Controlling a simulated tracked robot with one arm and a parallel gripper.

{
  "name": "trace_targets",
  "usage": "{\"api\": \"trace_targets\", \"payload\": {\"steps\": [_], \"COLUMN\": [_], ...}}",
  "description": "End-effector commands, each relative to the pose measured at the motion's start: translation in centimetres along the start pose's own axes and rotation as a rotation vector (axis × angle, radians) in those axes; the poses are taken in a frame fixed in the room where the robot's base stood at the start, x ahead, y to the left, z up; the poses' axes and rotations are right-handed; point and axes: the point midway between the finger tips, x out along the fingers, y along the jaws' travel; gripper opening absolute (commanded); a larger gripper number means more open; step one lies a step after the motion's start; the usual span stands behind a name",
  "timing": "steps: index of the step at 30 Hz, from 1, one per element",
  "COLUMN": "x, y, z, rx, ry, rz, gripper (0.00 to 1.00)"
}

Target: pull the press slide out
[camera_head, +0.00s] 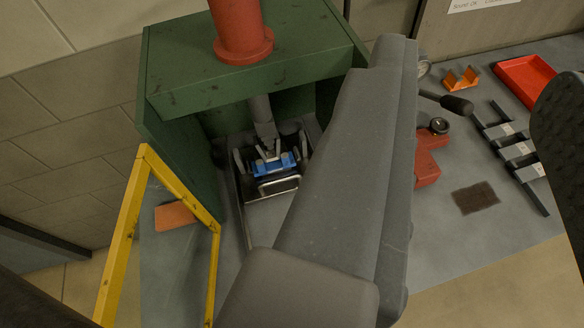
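The press is a green housing (190,75) with a red column (242,30) on top. Inside its open front, a low slide (247,212) holds a blue part (268,167). A pale metal bar, shaped like a handle, is at the front of the slide. A grey ram reaches down just above the blue part. The slide's right side is hidden behind a large grey part of my own arm or gripper. That grey part crosses the middle of the view, right of the slide. I cannot make out two fingertips or anything held.
A yellow frame (128,240) stands open at the press's left front, with an orange block (175,216) behind it. Right on the grey bench are a red device (428,160) with a black-knobbed lever, a dark rack (517,150), a red tray (524,78) and a brown pad (475,198).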

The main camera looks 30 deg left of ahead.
Motion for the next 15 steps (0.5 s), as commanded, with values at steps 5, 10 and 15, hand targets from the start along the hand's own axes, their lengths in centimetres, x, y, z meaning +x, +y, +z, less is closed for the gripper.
{"api": "trace_targets", "payload": {"steps": [5,10,15], "x": [0.0,0.7,4.7], "y": [0.0,-0.2,-0.9], "z": [0.0,0.1,1.6], "rx": [0.000,0.017,0.115], "ry": [0.001,-0.016,-0.118], "rz": [0.000,-0.004,-0.017], "gripper": [0.33,0.33,0.33]}}
